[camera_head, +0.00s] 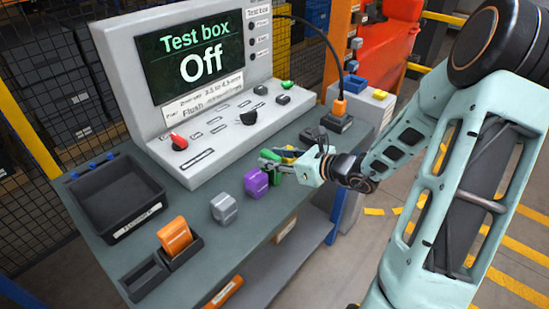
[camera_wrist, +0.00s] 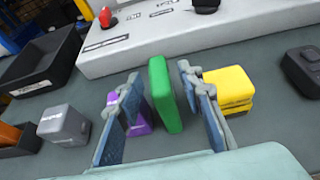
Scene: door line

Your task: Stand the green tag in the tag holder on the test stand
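The green tag (camera_wrist: 164,95) stands upright on the grey bench in the wrist view, between the two fingers of my gripper (camera_wrist: 158,105). The fingers are spread, with a visible gap on the left side of the tag. In the head view my gripper (camera_head: 276,168) is low over the bench and mostly hides the green tag (camera_head: 275,178). A dark holder at the bench's near left has an empty slot (camera_head: 145,279) beside a slot with an orange tag (camera_head: 175,236) standing in it. I take this as the tag holder.
A purple block (camera_head: 256,183) and a grey block (camera_head: 224,208) stand left of my gripper. A yellow block (camera_wrist: 230,88) is close to the right finger. A black tray (camera_head: 115,195) lies at left. The test box (camera_head: 195,60), reading Off, stands behind.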

